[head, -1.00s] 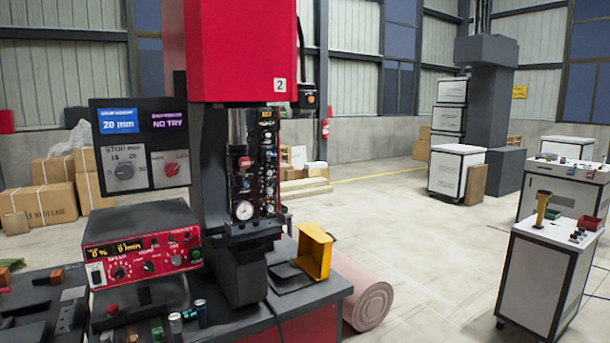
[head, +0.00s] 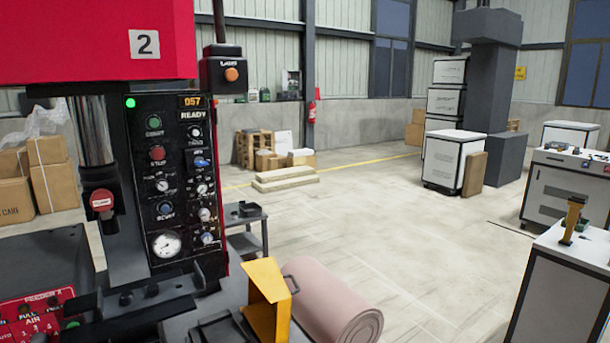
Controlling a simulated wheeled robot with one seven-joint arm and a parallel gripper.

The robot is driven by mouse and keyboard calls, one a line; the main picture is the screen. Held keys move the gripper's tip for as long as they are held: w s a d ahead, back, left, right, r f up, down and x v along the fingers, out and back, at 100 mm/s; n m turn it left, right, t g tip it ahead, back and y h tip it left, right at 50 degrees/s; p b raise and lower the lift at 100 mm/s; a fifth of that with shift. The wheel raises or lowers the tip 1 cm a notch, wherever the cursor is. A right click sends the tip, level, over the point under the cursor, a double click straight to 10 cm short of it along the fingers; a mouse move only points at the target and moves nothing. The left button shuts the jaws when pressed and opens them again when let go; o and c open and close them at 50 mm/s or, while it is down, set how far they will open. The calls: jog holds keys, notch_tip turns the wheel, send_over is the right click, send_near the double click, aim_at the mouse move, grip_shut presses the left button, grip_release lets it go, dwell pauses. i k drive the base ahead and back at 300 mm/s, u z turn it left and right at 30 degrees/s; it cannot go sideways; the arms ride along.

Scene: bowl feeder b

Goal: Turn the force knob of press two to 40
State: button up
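The knob labels are too small to read surely, so I cannot tell which is the force knob. My gripper is not in view.
A box with an orange button (head: 231,75) hangs beside the press. A yellow bracket (head: 266,300) and a pink roll (head: 331,306) are low in front. A small grey table (head: 245,217) stands behind. Open floor (head: 420,240) lies to the right.

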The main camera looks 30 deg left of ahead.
aim_at(201, 188)
jog(key=u, duration=0.15)
jog(key=i, duration=1.2)
jog(key=u, duration=1.45)
jog(key=i, duration=0.85)
jog(key=u, duration=0.85)
